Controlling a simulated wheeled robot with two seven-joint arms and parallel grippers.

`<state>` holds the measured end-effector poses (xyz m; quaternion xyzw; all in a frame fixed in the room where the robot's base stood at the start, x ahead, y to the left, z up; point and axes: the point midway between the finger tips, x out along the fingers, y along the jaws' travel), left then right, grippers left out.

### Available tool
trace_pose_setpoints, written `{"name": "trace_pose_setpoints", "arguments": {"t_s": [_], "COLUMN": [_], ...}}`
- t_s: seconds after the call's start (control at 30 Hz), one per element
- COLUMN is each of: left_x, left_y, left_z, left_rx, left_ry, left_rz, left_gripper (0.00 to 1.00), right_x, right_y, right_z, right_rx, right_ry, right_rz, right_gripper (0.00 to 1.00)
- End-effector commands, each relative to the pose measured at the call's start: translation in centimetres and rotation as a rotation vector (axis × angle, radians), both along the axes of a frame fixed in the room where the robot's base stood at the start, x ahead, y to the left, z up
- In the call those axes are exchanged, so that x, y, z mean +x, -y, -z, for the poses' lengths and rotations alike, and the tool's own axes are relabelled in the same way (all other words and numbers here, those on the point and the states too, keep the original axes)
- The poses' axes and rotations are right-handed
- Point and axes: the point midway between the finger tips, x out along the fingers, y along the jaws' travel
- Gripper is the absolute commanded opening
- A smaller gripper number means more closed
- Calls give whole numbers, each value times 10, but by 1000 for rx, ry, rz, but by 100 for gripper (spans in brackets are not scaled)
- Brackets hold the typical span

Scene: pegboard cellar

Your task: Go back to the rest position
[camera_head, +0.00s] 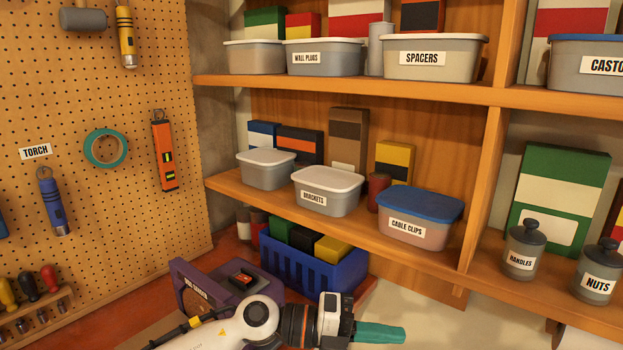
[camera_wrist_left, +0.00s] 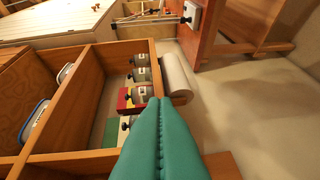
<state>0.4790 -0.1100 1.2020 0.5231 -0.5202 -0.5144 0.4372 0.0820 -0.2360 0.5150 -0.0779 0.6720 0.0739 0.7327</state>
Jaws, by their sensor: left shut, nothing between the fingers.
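My left gripper (camera_head: 402,335) shows at the bottom of the head view, its teal fingers pointing right, in front of and below the shelves. Its fingers also show in the left wrist view (camera_wrist_left: 160,102), pressed together with nothing between them. My left arm comes in from the lower left and partly covers the bench corner. My right gripper is in neither view.
Shelves above hold a Brackets tub (camera_head: 327,198), a Cable Clips tub (camera_head: 415,230) and jars such as Handles (camera_head: 522,258). A blue basket (camera_head: 310,274) and a purple box (camera_head: 195,290) stand behind my arm. A paper roll (camera_wrist_left: 177,78) shows beyond the fingers.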

Motion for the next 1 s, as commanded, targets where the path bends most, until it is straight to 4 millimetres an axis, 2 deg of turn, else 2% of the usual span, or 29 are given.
{"name": "trace_pose_setpoints", "arguments": {"t_s": [0.03,0.1,0.17,0.23,0.27,0.37,0.4,0.47,0.5,0.57,0.6,0.7,0.8,1.0], "left_x": [-4,3,15,32,38,51,50,42,33,15,-1,-42,-81,-146], "left_y": [4,-5,-24,-55,-71,-128,-150,-180,-198,-223,-237,-265,-282,-302], "left_z": [-15,-36,-44,-40,-33,8,30,64,87,122,143,186,214,246], "left_rx": [-167,-371,-518,-658,-706,-812,-830,-832,-823,-791,-761,-668,-573,-396], "left_ry": [-89,-212,-332,-483,-552,-795,-892,-1027,-1112,-1239,-1321,-1492,-1621,-1807], "left_rz": [-79,-223,-367,-555,-640,-938,-1054,-1215,-1315,-1458,-1545,-1726,-1851,-2013], "left_gripper": [0,0,0,0,0,0,0,0,0,0,0,0,0,0], "right_x": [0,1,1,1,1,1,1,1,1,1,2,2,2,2], "right_y": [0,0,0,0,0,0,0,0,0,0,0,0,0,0], "right_z": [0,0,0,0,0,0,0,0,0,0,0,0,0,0], "right_rx": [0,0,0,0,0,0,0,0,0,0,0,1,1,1], "right_ry": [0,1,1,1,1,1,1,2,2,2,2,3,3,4], "right_rz": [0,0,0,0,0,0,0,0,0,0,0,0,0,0], "right_gripper": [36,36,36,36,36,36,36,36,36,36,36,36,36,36]}}
